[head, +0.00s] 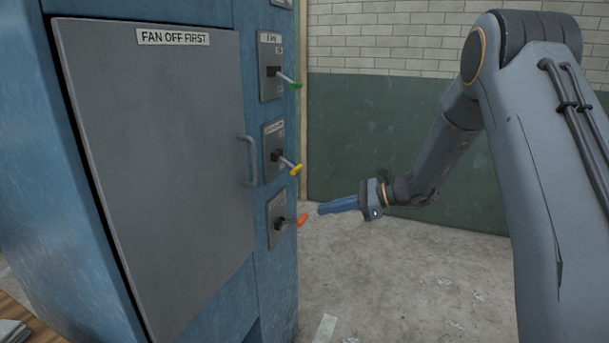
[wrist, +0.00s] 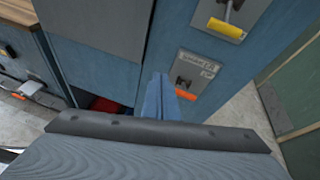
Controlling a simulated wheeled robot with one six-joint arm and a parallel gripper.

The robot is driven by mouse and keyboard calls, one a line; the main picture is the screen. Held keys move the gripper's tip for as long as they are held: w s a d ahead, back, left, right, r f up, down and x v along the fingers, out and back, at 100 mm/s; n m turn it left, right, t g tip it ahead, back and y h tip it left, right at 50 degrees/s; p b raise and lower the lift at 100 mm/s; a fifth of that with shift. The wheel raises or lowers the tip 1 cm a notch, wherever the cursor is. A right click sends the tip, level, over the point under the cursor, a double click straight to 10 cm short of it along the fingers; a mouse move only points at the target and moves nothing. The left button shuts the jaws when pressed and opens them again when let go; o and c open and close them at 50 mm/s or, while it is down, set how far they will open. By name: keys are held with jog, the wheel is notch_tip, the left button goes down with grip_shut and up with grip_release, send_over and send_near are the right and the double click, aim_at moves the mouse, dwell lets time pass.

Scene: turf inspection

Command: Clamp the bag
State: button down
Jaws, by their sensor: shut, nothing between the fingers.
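A blue cabinet (head: 221,287) carries three lever switches on its narrow right face. The top lever has a green grip (head: 288,84), the middle a yellow grip (head: 296,169) and the lowest an orange grip (head: 302,219). My gripper (head: 320,210) is shut and empty, just right of the orange grip at about its height. In the wrist view the blue fingers (wrist: 158,82) point at the cabinet, left of the orange grip (wrist: 186,95); I cannot tell whether they touch it. No bag is clearly recognisable. A dark red thing (wrist: 104,104) shows low at the cabinet, partly hidden.
A closed grey door (head: 160,160) with a handle (head: 248,160) and a "FAN OFF FIRST" sign (head: 173,37) fills the cabinet front. Open concrete floor (head: 400,280) lies right of the cabinet, before a green and white wall (head: 380,130). A wood-topped bench (wrist: 18,12) stands at left.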

aim_at(287, 162)
jog(key=w+d+r+m+t+y, duration=0.1)
jog(key=w+r+m+t+y, duration=0.1)
jog(key=w, duration=0.5)
jog(key=shift+d+r+m+t, duration=0.2)
jog(key=shift+m+t, duration=0.2)
jog(key=shift+m, duration=0.2)
jog(key=shift+w+f, duration=0.1)
jog(key=w+a+r+p, duration=0.2)
jog(key=a+p, duration=0.3)
jog(key=a, duration=0.3)
jog(key=shift+w+a+r, duration=0.25)
jog(key=shift+w+a, duration=0.05)
jog(key=shift+w, duration=0.2)
jog(key=shift+r, duration=0.1)
